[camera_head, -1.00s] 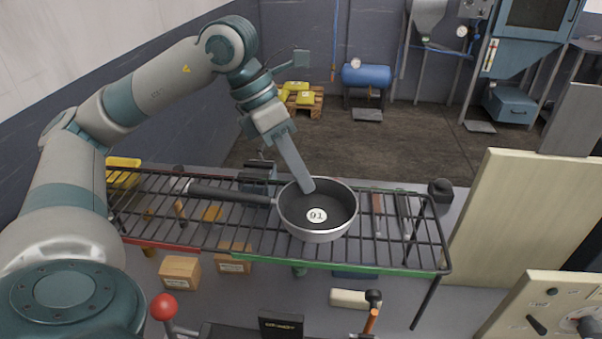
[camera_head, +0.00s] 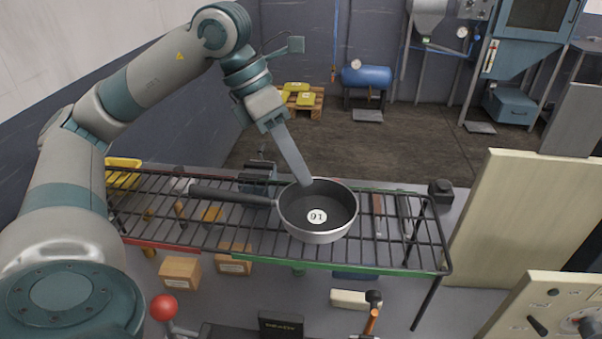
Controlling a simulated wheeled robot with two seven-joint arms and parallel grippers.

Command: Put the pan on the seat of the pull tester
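A dark grey pan (camera_head: 318,233) with a light metal outer wall and a round label sits on a black wire rack (camera_head: 395,262). Its black handle (camera_head: 232,196) points left. My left gripper (camera_head: 306,183) reaches down from above, its flat grey fingers at the pan's far rim. I cannot tell whether they touch or pinch the rim, because the fingers overlap from this angle. My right gripper is not in view. I cannot clearly make out the pull tester or its seat.
Small tools and boxes lie under the rack, including a cardboard box (camera_head: 180,271). A red-knobbed lever (camera_head: 163,307) and a black block (camera_head: 281,325) stand at the front. A tall cream panel (camera_head: 515,220) and a control panel (camera_head: 550,308) are at the right.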

